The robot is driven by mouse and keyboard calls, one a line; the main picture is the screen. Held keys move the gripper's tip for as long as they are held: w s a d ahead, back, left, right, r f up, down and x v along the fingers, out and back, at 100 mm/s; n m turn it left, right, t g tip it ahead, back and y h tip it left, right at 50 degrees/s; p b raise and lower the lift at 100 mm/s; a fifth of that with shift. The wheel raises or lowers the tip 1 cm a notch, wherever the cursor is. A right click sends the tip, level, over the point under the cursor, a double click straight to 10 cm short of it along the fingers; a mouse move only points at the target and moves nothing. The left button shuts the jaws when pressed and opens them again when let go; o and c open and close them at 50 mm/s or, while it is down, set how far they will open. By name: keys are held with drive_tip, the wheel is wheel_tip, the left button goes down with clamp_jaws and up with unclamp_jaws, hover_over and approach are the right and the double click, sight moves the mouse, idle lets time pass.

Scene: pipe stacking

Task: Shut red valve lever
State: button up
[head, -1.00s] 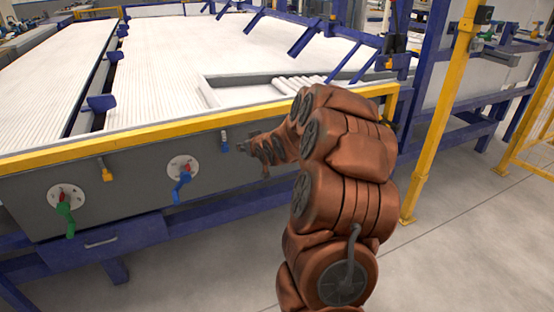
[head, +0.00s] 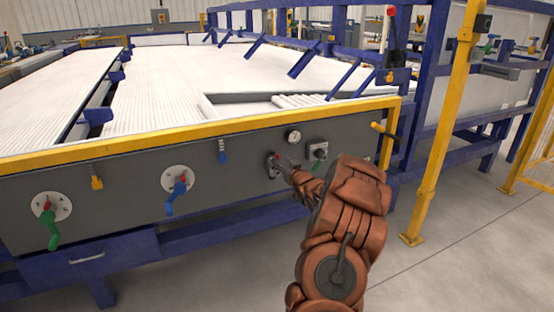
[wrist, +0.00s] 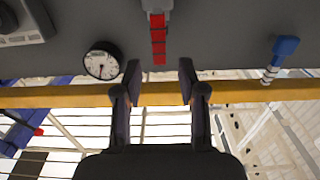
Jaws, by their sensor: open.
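The red valve lever (wrist: 158,40) shows in the wrist view at the top middle, a ridged red handle on a grey mount. Its free end lies near the gap between my fingertips, and I see no contact. My gripper (wrist: 160,80) is open, one finger on each side of that gap, with nothing held. In the head view the gripper (head: 284,163) is at the grey panel, right at the red lever (head: 275,157), which shows only as a small red spot. The fingers and arm hide part of the lever there.
A round gauge (head: 293,137) and a green-handled valve (head: 318,152) are close to the right in the head view. A blue lever (head: 222,152) is to the left. Further left are larger blue (head: 176,190) and green (head: 50,224) valves. A yellow rail (head: 150,138) runs above the panel.

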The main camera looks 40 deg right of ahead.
sight(278, 157)
drive_tip(key=shift+b+x, duration=0.4)
drive_tip(key=shift+x, duration=2.05)
drive_tip(key=shift+c, duration=0.3)
clamp_jaws()
